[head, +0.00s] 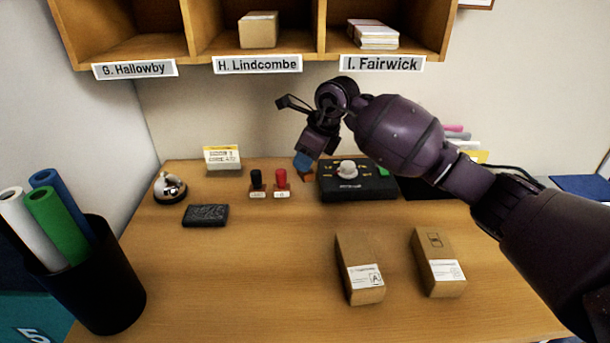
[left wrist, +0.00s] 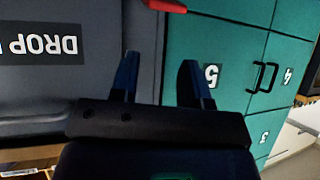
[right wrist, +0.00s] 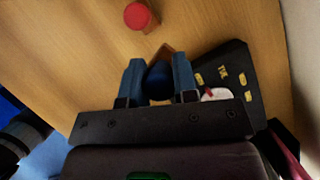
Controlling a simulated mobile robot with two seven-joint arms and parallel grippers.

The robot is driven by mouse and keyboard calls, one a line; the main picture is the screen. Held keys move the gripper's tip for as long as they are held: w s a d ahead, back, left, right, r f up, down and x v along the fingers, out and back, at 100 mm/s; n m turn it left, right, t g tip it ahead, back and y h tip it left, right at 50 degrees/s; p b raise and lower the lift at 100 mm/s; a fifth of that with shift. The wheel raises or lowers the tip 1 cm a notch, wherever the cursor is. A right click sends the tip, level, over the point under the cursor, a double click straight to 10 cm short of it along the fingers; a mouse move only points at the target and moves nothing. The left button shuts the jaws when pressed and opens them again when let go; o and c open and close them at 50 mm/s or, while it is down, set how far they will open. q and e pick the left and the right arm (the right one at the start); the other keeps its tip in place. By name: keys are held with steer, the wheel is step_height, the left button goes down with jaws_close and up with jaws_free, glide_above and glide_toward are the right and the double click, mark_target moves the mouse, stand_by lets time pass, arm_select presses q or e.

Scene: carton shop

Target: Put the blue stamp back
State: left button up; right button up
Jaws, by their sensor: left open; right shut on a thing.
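The blue stamp (right wrist: 158,82) shows in the right wrist view as a dark blue rounded handle between the fingers of my right gripper (right wrist: 159,76), which is shut on it. In the head view my right gripper (head: 303,163) is low over the back of the desk, left of the black device. A brown-orange piece shows just below the fingers; I cannot tell whether the stamp touches the desk. A black stamp (head: 256,182) and a red stamp (head: 281,180) stand upright to the left, with white labels. My left gripper (left wrist: 160,80) is open and empty, away from the desk.
The black device (head: 352,188) with a pale knob is close right of my right gripper. Two cartons (head: 359,270) lie at the front. A bell (head: 170,188), dark pad (head: 206,215) and card holder (head: 222,160) are left. Teal numbered lockers (left wrist: 230,50) face my left gripper.

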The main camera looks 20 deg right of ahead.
mark_target(305, 176)
step_height(305, 176, down, 4)
steer(key=shift+f, duration=0.2)
steer(key=shift+w+f, duration=0.2)
steer(key=shift+f, duration=0.1)
steer(key=shift+d+f+b, duration=0.1)
steer(key=shift+f+b, duration=0.05)
steer(key=shift+b, duration=0.15)
steer(key=o, duration=0.8)
steer(key=shift+p+v, duration=0.55)
steer(key=shift+v, duration=3.4)
